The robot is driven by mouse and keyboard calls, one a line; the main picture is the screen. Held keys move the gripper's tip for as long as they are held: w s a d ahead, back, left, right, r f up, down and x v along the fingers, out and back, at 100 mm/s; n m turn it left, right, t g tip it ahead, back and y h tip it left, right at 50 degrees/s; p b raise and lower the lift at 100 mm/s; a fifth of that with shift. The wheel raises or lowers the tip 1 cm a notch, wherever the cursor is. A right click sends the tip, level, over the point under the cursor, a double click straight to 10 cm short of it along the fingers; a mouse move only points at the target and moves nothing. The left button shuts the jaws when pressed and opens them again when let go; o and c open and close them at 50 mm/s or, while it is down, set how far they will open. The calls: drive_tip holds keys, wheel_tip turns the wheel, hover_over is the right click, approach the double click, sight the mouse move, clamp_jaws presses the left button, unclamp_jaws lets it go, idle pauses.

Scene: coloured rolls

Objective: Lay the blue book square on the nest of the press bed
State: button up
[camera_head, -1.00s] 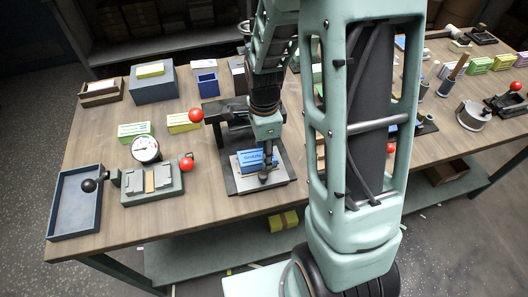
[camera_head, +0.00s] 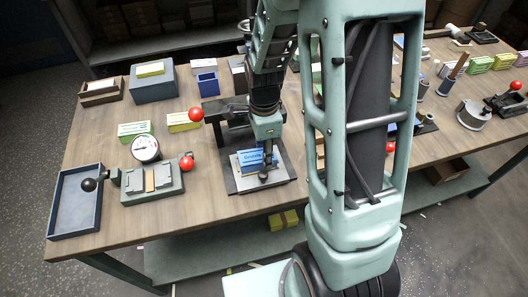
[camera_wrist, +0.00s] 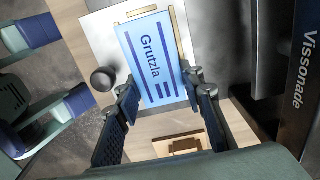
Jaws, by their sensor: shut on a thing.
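The blue book (camera_head: 250,158), a flat light-blue block with the dark word "Grutzla", is at the press bed (camera_head: 240,184), under the dark press frame. In the wrist view the book (camera_wrist: 150,55) lies between two brass strips over a pale plate (camera_wrist: 103,40). My gripper (camera_head: 264,174) is over the bed. In the wrist view my gripper (camera_wrist: 160,85) has its fingers at both sides of the book's near end, shut on it. Whether the book's underside touches the bed cannot be told. The nest under it is hidden.
A red-knobbed press lever (camera_head: 196,114) stands behind-left of the bed. A dial-gauge fixture (camera_head: 150,180) with a red knob is to the left, beside a blue-grey tray (camera_head: 66,222). Yellow and green blocks lie behind. A dark round knob (camera_wrist: 102,79) is close to my left finger.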

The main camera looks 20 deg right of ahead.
idle(0.4)
drive_tip(key=o, duration=1.1)
wheel_tip(320, 180, up, 12)
idle(0.5)
